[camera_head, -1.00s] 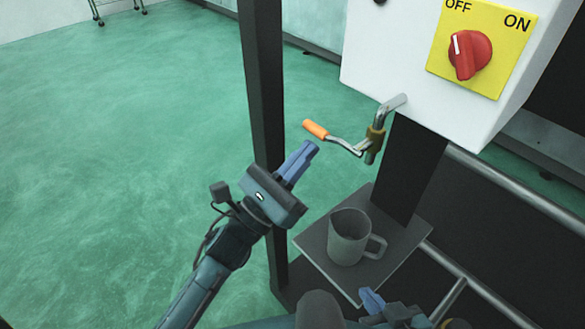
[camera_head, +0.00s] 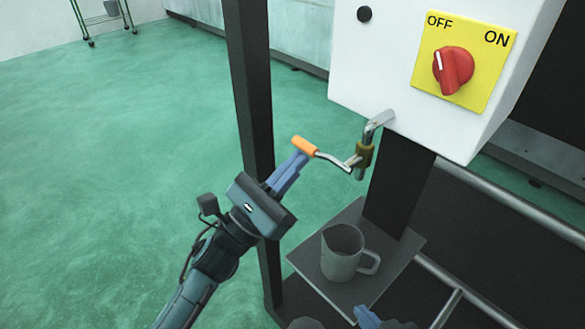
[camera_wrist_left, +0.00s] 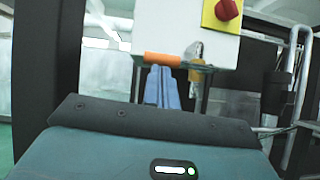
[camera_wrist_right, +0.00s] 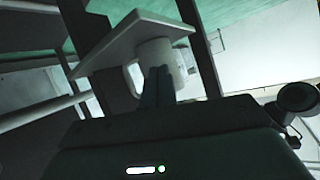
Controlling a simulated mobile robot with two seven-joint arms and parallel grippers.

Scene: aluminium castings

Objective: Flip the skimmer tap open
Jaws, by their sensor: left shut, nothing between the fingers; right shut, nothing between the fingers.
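The skimmer tap (camera_head: 362,157) is a brass-bodied valve on a bent metal pipe under a white box. Its lever runs to the left and ends in an orange grip (camera_head: 304,146). My left gripper (camera_head: 297,163) is shut and empty, its blue fingertips at the underside of the orange grip. In the left wrist view the orange grip (camera_wrist_left: 162,59) lies across just beyond the fingertips (camera_wrist_left: 161,70); whether they touch is hard to tell. My right gripper (camera_head: 365,314) is low at the bottom edge, shut and empty. In its wrist view the fingers (camera_wrist_right: 160,72) point toward the mug.
A grey mug (camera_head: 340,260) stands on a small shelf (camera_head: 318,290) below the tap. A dark post (camera_head: 250,90) stands behind my left gripper. The white box (camera_head: 385,85) carries a red switch (camera_head: 453,69) on a yellow plate. Rails run at the right.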

